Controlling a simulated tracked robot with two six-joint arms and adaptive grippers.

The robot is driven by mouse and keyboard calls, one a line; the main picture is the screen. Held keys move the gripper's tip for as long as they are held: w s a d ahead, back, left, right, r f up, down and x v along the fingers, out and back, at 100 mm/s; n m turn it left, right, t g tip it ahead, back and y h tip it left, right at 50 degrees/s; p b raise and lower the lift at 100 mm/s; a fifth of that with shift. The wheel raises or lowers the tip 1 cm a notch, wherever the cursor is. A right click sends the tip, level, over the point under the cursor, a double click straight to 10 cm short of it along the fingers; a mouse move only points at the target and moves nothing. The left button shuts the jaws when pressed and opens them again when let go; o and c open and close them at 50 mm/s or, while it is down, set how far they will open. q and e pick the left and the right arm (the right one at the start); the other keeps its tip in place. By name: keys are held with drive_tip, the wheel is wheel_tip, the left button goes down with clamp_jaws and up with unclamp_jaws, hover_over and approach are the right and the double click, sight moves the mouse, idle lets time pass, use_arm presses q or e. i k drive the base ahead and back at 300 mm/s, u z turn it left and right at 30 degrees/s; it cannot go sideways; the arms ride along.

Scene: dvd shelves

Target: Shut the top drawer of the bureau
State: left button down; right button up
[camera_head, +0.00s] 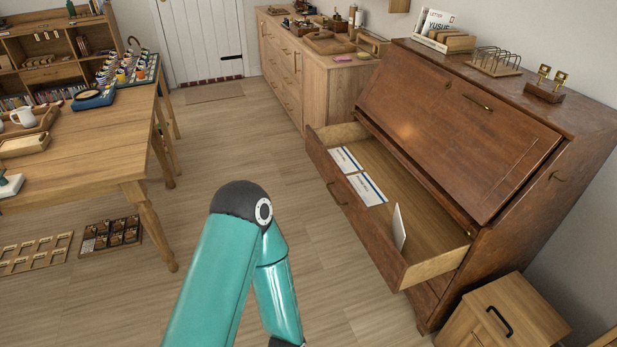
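The bureau (440,130) is a dark reddish-brown wooden piece at the right with a sloping front flap, which is closed. Its top drawer (352,215) is pulled far out toward the room, below the flap. The drawer front carries a brass handle (336,194). Inside lie white papers with blue edges (366,188), and a white card (399,227) leans upright near the drawer's right end. One teal arm of mine rises from the bottom middle, bends at a dark elbow and goes down out of the picture, left of the drawer. Neither gripper shows.
A small wooden cabinet (505,310) stands right of the bureau. A letter rack (495,62) and small items sit on the bureau top. A wooden table (85,155) stands at the left. A long sideboard (315,85) is behind. Bare floor (220,145) lies between.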

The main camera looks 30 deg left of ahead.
sight(434, 244)
drive_tip(key=u, duration=0.1)
drive_tip(key=i, duration=1)
